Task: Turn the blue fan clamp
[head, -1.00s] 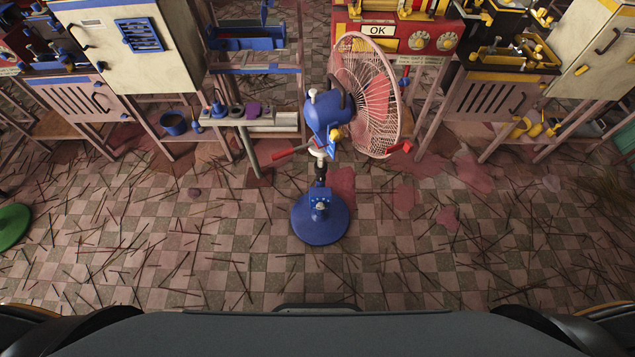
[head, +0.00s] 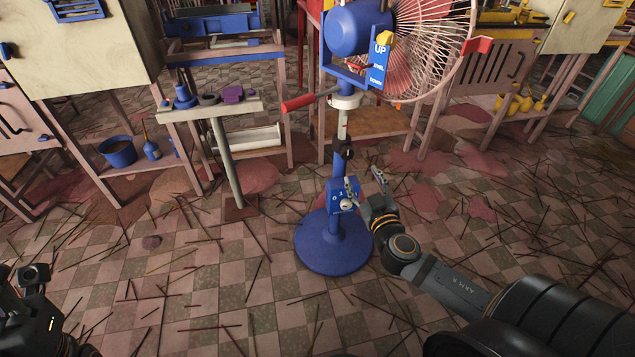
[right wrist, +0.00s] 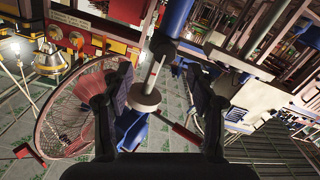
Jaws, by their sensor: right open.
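The blue fan stands on a round blue base (head: 333,243), with its pole upright. Its blue motor housing (head: 357,28) carries a tilt plate (head: 379,63) with a yellow pointer near "UP". Below are a white collar (head: 345,101), a red-ended handle (head: 298,103) and a dark clamp collar (head: 343,148). A blue dial box (head: 343,196) sits low on the pole. My right gripper (head: 366,180) is open beside the lower pole, its fingers spread and empty. In the right wrist view a white collar (right wrist: 145,101) shows between the fingers (right wrist: 158,78). My left gripper (head: 32,276) is at the lower left, its opening unclear.
A narrow stand (head: 215,107) with small parts is left of the fan. A blue bucket (head: 118,151) sits on a shelf farther left. Pink workbenches line the back. Thin sticks litter the checkered floor, which is otherwise open in front.

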